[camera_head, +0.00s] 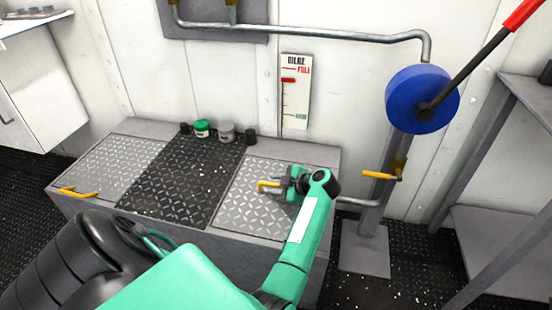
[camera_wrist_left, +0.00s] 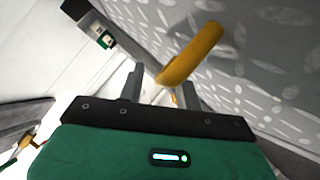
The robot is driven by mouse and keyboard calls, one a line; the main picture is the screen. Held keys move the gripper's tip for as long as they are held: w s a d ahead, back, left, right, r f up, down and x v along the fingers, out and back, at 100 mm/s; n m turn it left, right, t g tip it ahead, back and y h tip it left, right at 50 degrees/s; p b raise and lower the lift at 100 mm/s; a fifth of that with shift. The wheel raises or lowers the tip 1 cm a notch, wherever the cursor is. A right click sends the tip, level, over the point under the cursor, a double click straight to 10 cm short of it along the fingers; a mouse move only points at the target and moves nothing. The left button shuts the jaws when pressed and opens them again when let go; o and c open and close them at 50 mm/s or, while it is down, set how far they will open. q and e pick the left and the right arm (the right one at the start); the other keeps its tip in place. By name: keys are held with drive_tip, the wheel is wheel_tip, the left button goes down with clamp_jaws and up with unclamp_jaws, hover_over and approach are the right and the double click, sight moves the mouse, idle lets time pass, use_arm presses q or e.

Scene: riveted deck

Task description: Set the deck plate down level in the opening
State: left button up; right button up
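A light grey diamond-tread deck plate (camera_head: 250,213) lies on the right part of the low bench-like deck, looking flat. Whether it sits fully in its opening I cannot tell; my arm covers its right side. Its yellow handle (camera_head: 268,186) stands at my left gripper (camera_head: 283,186). In the left wrist view the handle (camera_wrist_left: 192,55) reaches between the two spread fingers (camera_wrist_left: 163,90), with a gap beside the left finger. The tread surface (camera_wrist_left: 265,50) fills the upper right there. My right gripper is in neither view.
A dark tread section (camera_head: 180,180) and another light plate (camera_head: 118,165) with a yellow handle (camera_head: 78,192) lie to the left. Small jars (camera_head: 203,128) stand at the back edge. A blue wheel (camera_head: 412,98), a red-tipped lever (camera_head: 490,50) and a yellow valve handle (camera_head: 382,176) are at right.

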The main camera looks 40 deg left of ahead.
use_arm(q)
drive_tip(key=shift+s+f, duration=0.1)
drive_tip(key=shift+f, duration=0.1)
drive_tip(key=shift+r, duration=0.95)
drive_tip(key=b, duration=0.4)
drive_tip(key=shift+f, duration=0.3)
wheel_tip(320, 180, up, 6)
drive_tip(key=shift+p, duration=1)
drive_tip(key=shift+r, duration=0.35)
drive_tip(key=shift+f+b, duration=0.35)
drive_tip(key=shift+b, duration=0.55)
drive_tip(key=w+d+r+m+t+p, duration=0.1)
drive_tip(key=r+m+t+p, duration=0.2)
drive_tip(key=r+p, duration=0.7)
drive_tip(key=w+d+r+m+t+h+p, duration=0.1)
drive_tip(key=d+r+m+t+p, duration=0.1)
drive_tip(key=r+p, duration=0.9)
drive_tip(key=shift+r+m+t, duration=0.6)
drive_tip(key=shift+r+m, duration=0.1)
drive_tip(key=shift+r, duration=0.45)
